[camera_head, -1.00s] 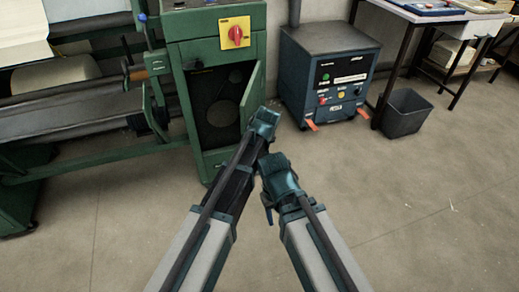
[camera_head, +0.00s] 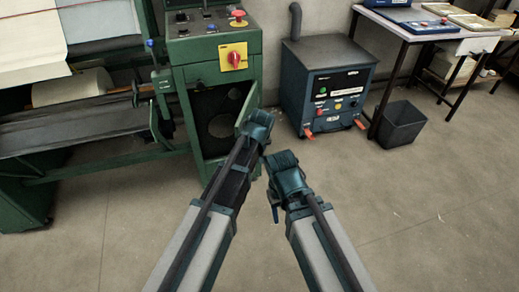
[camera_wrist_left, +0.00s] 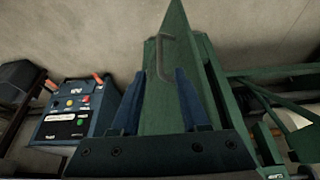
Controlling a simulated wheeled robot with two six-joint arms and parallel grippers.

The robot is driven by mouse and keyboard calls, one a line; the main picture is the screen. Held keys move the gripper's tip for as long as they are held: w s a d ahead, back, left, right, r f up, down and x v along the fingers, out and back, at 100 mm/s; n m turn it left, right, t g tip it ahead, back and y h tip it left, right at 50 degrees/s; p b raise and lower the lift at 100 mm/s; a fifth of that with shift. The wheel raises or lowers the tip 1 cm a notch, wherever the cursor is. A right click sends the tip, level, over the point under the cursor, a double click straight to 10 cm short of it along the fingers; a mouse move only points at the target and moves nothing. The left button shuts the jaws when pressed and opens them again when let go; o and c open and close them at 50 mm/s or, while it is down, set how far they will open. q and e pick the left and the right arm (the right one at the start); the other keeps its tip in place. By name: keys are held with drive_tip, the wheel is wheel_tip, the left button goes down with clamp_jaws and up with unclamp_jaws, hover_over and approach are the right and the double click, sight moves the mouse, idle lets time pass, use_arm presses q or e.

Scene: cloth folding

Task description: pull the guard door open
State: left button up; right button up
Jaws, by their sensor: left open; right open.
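The guard door (camera_head: 246,104) is a narrow green panel on the front of a green cabinet (camera_head: 208,75). It stands swung out at an angle, and the dark inside of the cabinet shows beside it. My left gripper (camera_head: 260,122) is at the door's lower outer part in the head view. In the left wrist view the door (camera_wrist_left: 165,95) rises between the two open blue fingers, with a grey bar handle (camera_wrist_left: 162,58) beyond their tips. Contact with the door cannot be told. My right gripper (camera_head: 281,162) is open, to the right of the left one and apart from the door.
A dark blue machine (camera_head: 328,85) on the floor stands right of the cabinet, with a black bin (camera_head: 401,124) and a table (camera_head: 430,28) further right. A green roller machine (camera_head: 70,125) is at the left. The floor (camera_head: 420,220) at right front is clear.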

use_arm(q)
drive_tip(key=shift+s+r, duration=0.2)
drive_tip(key=shift+r, duration=0.3)
use_arm(e)
drive_tip(key=shift+s+d+r, duration=0.1)
drive_tip(key=shift+d+r, duration=0.1)
drive_tip(key=shift+r, duration=0.3)
use_arm(q)
drive_tip(key=shift+c, duration=0.3)
